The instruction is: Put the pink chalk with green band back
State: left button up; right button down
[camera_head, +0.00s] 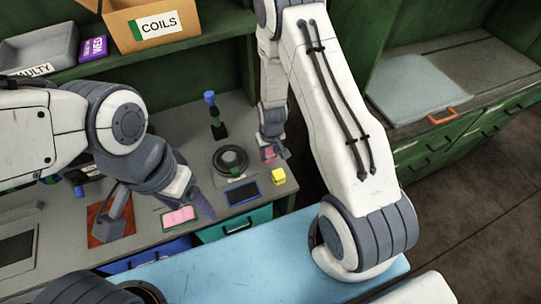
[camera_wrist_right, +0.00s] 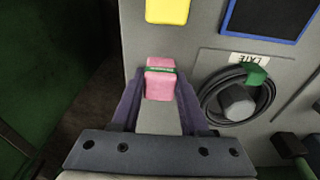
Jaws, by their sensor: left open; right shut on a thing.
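The pink chalk with green band (camera_wrist_right: 160,86) is between the fingers of my right gripper (camera_wrist_right: 159,97), which is shut on it. The green band crosses the pink body near its far end. In the head view the pink chalk (camera_head: 269,153) shows small at my right gripper (camera_head: 272,156), near the bench's right end. I cannot tell whether it touches the bench. My left gripper (camera_head: 203,208) is open, beside another pink piece (camera_head: 179,216) on a green-edged pad at the bench front; no hold on that piece shows.
A yellow block (camera_head: 278,176) and a blue-edged dark pad (camera_head: 242,193) lie nearer the front. A dark bottle with blue cap (camera_head: 215,115) stands behind. A cardboard COILS box (camera_head: 155,25) is on the shelf.

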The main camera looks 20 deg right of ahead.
jog(key=shift+f, duration=0.3)
jog(key=shift+f, duration=0.2)
jog(key=shift+c, duration=2.1)
grip_release()
jog(key=shift+r, duration=0.1)
